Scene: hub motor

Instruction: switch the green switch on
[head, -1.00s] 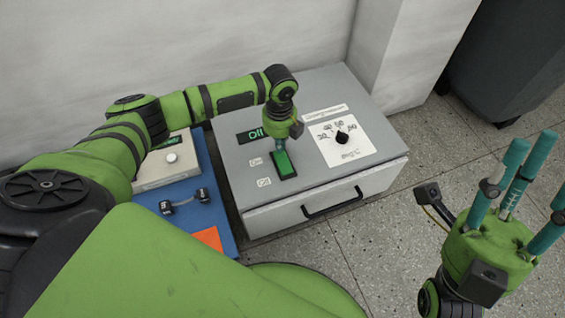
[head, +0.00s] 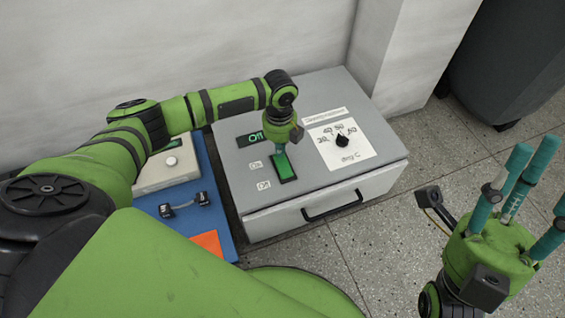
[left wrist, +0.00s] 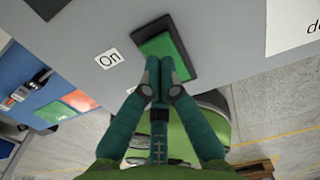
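The green switch (head: 286,167) is a rocker in a black frame on top of the grey box (head: 235,185), with two small labels to its left. In the left wrist view the switch (left wrist: 163,55) lies just beyond my fingertips, beside a label reading "On". My left gripper (head: 279,149) points down at the far part of the switch. In the left wrist view its fingers (left wrist: 163,77) are together with nothing between them, at the switch's near edge; whether they touch cannot be told. The display (head: 256,138) is partly covered and hard to read. My right gripper (head: 535,185) is open and empty, fingers spread upward.
A dial (head: 342,141) with a number scale sits right of the switch. The box has a front drawer handle (head: 332,206). A blue board (head: 225,205) with a button box (head: 168,165) and an orange patch (head: 207,243) lies to the left. A wall stands behind.

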